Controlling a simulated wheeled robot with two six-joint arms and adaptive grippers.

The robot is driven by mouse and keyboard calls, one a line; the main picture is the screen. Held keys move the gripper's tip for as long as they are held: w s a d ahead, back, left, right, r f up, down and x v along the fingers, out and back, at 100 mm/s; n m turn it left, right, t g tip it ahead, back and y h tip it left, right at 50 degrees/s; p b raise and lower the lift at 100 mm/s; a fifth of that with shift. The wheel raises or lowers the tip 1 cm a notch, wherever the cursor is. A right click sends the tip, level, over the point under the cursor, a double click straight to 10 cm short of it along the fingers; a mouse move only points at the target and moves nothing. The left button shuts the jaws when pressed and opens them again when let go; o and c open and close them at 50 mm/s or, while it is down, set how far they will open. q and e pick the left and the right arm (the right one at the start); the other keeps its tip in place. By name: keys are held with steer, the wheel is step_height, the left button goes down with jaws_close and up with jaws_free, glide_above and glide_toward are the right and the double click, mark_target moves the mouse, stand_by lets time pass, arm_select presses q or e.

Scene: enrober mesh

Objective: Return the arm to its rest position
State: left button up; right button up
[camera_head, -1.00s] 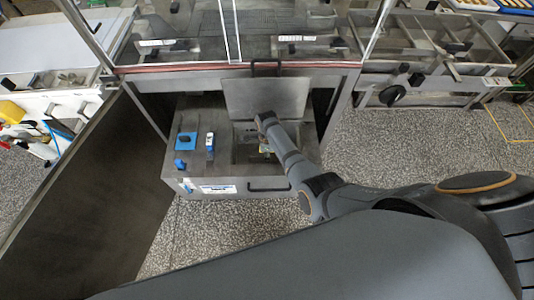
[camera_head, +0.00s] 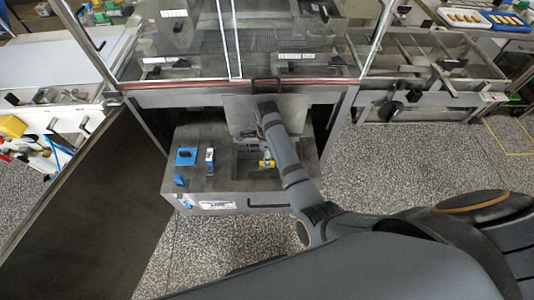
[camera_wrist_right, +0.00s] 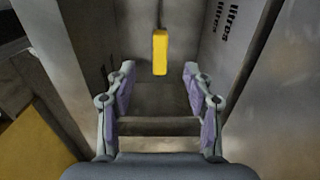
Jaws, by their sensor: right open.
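My right arm (camera_head: 285,155) reaches from the right over the grey drawer-like cabinet (camera_head: 200,184) in the head view. Its wrist end is above the open compartment in the cabinet's top. My right gripper (camera_wrist_right: 160,78) is open and empty in the right wrist view, with purple pads on its fingers. A yellow bar (camera_wrist_right: 160,52) stands just beyond and between the fingertips, apart from them. A small yellow piece (camera_head: 267,163) shows in the compartment in the head view. My left gripper is not in view.
A raised metal lid (camera_head: 238,113) stands behind the compartment. Blue fittings (camera_head: 186,156) sit on the cabinet's left top. A large dark open door panel (camera_head: 80,210) is at left. Glass guarding (camera_head: 180,45) rises behind. Speckled floor (camera_head: 400,160) is clear at right.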

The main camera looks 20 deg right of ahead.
steer(key=shift+r, duration=0.25)
